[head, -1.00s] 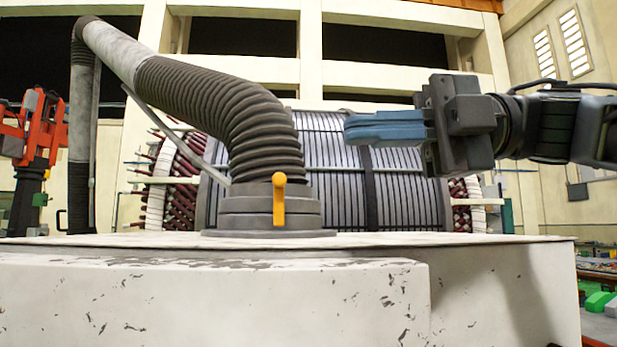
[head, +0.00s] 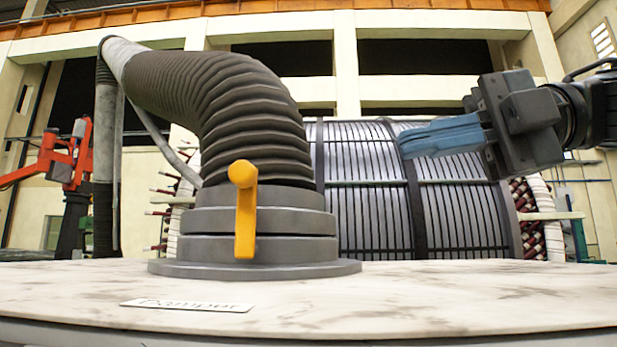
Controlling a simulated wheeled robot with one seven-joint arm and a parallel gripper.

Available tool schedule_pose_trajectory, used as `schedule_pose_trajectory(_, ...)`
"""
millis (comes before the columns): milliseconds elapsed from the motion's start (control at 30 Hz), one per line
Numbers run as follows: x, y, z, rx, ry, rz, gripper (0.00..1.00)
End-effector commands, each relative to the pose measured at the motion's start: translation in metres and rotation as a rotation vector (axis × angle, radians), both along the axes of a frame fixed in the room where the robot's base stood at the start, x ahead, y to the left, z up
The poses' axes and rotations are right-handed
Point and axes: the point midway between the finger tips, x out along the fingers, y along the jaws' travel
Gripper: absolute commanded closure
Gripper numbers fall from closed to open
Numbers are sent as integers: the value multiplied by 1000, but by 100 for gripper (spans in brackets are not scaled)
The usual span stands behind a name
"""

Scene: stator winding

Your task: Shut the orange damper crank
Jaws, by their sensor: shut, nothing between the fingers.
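The orange damper crank (head: 245,215) is mounted on the front of the round grey duct collar (head: 310,222). Its rounded hub is at the top and its arm hangs straight down. My gripper (head: 408,142) is at the right in the head view, higher than the crank and well to the right of it. Its blue fingers point left and are shut, with nothing held. The gripper does not touch the crank or the collar.
A ribbed dark hose (head: 235,115) rises from the collar and bends left. A label plate reading "Damper" (head: 187,305) lies on the pale worktop (head: 450,300), which is otherwise clear. The large stator (head: 420,190) stands behind. An orange robot arm (head: 68,160) is at the far left.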

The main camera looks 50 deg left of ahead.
Motion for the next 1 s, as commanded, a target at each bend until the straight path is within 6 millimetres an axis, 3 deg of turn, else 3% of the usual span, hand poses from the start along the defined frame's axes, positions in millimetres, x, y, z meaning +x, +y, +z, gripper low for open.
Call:
schedule_pose_trajectory(467, -5, 4, 0, 0, -1, 3, 100)
schedule_pose_trajectory(1000, -75, 66, -13, -1, 0, 3, 100)
